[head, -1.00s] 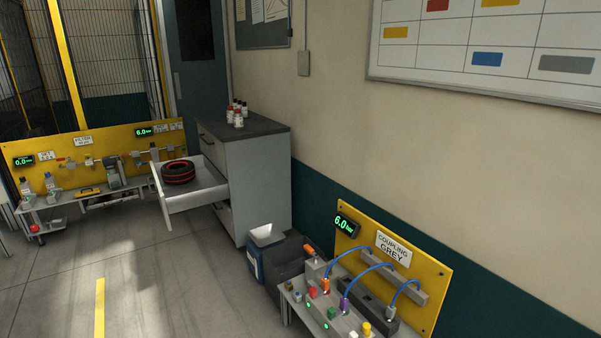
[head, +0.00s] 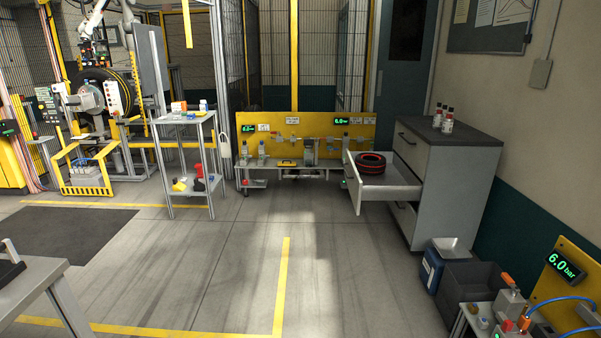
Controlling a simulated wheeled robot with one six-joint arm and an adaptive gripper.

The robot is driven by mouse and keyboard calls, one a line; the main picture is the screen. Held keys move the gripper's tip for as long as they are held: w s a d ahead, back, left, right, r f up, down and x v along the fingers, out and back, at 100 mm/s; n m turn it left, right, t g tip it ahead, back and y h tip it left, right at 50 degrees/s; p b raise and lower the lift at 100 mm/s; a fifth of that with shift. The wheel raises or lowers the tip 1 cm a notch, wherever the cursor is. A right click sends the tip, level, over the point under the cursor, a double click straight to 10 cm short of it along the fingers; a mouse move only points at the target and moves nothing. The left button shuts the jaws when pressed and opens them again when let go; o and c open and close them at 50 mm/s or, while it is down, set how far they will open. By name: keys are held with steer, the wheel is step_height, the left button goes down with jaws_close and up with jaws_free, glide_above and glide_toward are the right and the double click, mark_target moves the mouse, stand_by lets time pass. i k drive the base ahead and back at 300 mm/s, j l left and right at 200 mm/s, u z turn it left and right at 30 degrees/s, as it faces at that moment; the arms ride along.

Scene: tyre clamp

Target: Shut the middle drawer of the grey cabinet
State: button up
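The grey cabinet (head: 458,185) stands against the right wall in the head view, with a dark top. Its middle drawer (head: 386,192) is pulled far out to the left. The drawer above and the drawer below (head: 404,219) look shut. My gripper is not in view.
Several small bottles (head: 443,118) stand on the cabinet top. A blue container (head: 433,268) and a dark bin (head: 470,285) stand on the floor before the cabinet. A white shelf trolley (head: 188,165) stands left. The floor in the middle is clear.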

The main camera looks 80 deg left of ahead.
mark_target(397, 182)
steer(key=j+u, duration=0.1)
steer(key=u, duration=0.9)
steer(key=j+u, duration=0.1)
steer(key=u, duration=0.4)
steer(key=i+u, duration=0.1)
steer(key=u, duration=0.4)
steer(key=i+j, duration=0.25)
steer(key=i, duration=0.25)
steer(key=i+j, duration=0.3)
steer(key=i, duration=0.2)
steer(key=i+j, duration=0.25)
steer(key=i, duration=0.3)
steer(key=i+j, duration=0.25)
steer(key=i, duration=0.25)
steer(key=i+j+u, duration=0.1)
steer(key=i+j, duration=0.2)
steer(key=i, duration=0.2)
steer(key=i+j, duration=0.2)
steer(key=i, duration=0.35)
steer(key=i+u, duration=0.45)
steer(key=k+l, duration=0.05)
steer(key=k, duration=0.05)
